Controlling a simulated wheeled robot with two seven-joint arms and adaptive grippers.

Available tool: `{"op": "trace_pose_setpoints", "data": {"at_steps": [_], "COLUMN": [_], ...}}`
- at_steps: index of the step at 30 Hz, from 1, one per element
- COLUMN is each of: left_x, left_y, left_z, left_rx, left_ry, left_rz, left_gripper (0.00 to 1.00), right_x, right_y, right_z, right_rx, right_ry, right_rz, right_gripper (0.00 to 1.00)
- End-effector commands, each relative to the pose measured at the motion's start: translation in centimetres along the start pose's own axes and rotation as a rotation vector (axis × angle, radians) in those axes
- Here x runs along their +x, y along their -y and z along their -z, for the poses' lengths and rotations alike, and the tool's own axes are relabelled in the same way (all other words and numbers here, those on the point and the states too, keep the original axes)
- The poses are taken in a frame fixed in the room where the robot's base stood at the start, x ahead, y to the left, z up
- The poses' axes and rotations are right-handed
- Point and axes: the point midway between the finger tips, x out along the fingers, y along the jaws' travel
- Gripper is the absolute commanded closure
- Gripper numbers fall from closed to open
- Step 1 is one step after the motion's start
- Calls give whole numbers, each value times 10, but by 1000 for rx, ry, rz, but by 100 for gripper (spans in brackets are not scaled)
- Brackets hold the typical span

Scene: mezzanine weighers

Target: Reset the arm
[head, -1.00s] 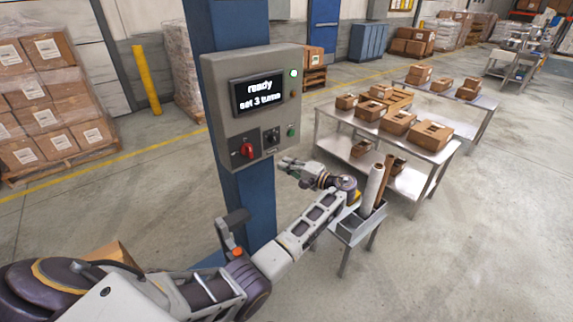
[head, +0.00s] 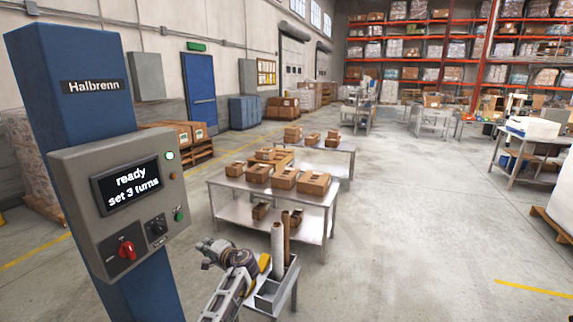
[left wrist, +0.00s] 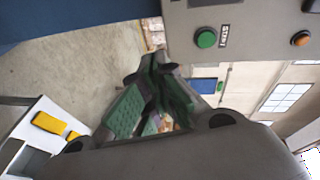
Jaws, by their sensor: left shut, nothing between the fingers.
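My left arm reaches in from the bottom of the head view. Its gripper (head: 206,254) is shut and empty, beside the lower right of a grey control box (head: 85,168) and apart from it. In the left wrist view the green-padded fingers (left wrist: 160,66) are together, with nothing between them. The box's screen (head: 127,187) reads "ready set 3 turns". A green lamp (head: 170,155) on it is lit. Below are a red knob (head: 127,250), a black dial (head: 157,229) and a green button (head: 179,215), which also shows in the left wrist view (left wrist: 205,39). My right gripper is out of view.
The box hangs on a blue column (head: 75,75). A small metal stand (head: 268,299) with upright rolls (head: 278,250) is close to my left wrist. Behind it, a steel table (head: 228,184) carries several cartons (head: 284,179). Open floor (head: 410,235) lies to the right.

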Motion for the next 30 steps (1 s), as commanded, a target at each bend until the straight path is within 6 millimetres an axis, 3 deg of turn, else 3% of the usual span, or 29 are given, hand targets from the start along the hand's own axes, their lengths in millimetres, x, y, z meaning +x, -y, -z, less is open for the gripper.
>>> {"op": "trace_pose_setpoints", "data": {"at_steps": [9, 18, 23, 30], "left_x": [-3, -19, -30, -49], "left_y": [-80, -157, -208, -300], "left_z": [50, 76, 68, 21], "left_rx": [-73, -215, -305, -448], "left_ry": [-254, -436, -485, -472], "left_rz": [-250, -500, -636, -830], "left_gripper": [100, 100, 100, 100], "right_x": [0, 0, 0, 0], "right_y": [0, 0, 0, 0], "right_z": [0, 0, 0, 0], "right_rx": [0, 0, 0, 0], "right_ry": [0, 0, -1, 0], "right_rz": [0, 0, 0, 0], "right_gripper": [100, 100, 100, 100]}}
